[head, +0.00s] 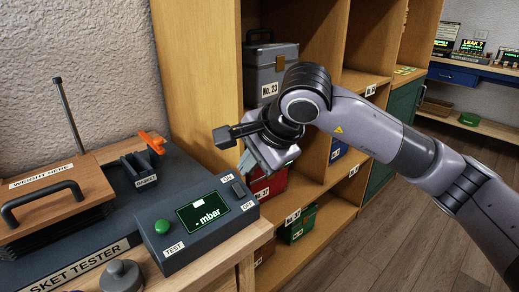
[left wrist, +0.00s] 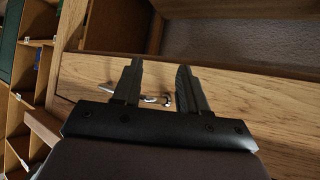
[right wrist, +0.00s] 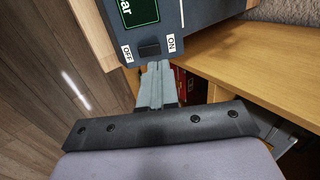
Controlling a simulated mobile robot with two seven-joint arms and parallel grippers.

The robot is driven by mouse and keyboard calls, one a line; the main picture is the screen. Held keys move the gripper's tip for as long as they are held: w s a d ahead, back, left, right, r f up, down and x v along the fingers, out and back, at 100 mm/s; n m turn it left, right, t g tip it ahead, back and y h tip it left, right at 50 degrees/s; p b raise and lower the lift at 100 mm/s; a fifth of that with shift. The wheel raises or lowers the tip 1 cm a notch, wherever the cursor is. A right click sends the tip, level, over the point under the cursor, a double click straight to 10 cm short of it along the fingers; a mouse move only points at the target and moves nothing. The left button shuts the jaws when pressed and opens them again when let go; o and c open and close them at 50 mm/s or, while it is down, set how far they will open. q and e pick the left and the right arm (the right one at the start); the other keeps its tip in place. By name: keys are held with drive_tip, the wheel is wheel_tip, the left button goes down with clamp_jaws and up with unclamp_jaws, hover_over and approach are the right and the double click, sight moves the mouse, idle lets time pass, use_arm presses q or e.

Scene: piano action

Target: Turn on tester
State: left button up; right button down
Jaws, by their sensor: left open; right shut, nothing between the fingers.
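The gasket tester (head: 70,225) stands on a wooden bench at the left of the head view. Its control box (head: 165,225) has a lit screen (head: 203,211) reading "mbar", a green TEST button (head: 162,227) and a dark ON/OFF switch (head: 238,189). In the right wrist view the switch (right wrist: 150,49) lies between the OFF and ON labels. My right gripper (right wrist: 158,66) is shut and empty, its tips right beside the switch; I cannot tell whether they touch it. My left gripper (left wrist: 160,78) is open, over a wooden surface with a small metal piece (left wrist: 160,100) behind its fingers.
A wooden shelf unit (head: 196,80) stands just behind the tester and holds a grey No. 23 box (head: 271,75) and other coloured boxes. An orange-handled clamp (head: 152,142) and a gasket holder sit on the tester. Open floor (head: 415,220) lies to the right.

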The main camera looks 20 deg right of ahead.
sight(234, 184)
drive_tip(key=x, duration=0.6)
drive_tip(key=shift+w+p, duration=0.1)
drive_tip(key=shift+p, duration=0.25)
drive_tip(key=shift+w+a+g, duration=0.1)
drive_tip(key=shift+w+g, duration=0.05)
drive_tip(key=shift+g, duration=0.35)
drive_tip(key=shift+f, duration=0.25)
